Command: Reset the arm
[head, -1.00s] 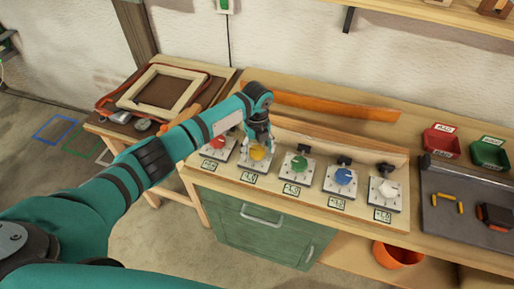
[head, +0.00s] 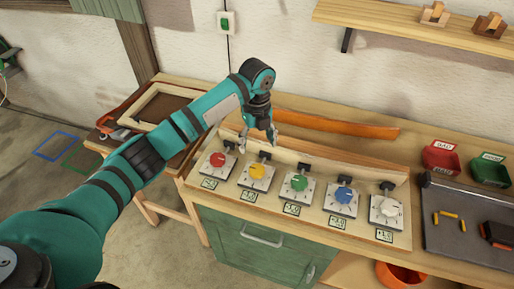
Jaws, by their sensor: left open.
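My left arm comes in from the left, and its gripper (head: 257,143) hangs open and empty above the back of the bench. Its fingers point down, just behind the knobs at the left end of the row. Several square dial plates stand in a row along the bench front: red (head: 217,160), yellow (head: 257,171), green (head: 299,182), blue (head: 344,195) and white (head: 388,206) knobs. The gripper looks apart from all of them. My right gripper is not in view.
A bent orange lath (head: 335,124) lies at the back of the bench (head: 410,160). Red (head: 440,158) and green (head: 489,169) bins and a dark tray (head: 450,240) are at the right. A wooden frame (head: 165,105) lies on the left side table. A shelf (head: 400,25) hangs above.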

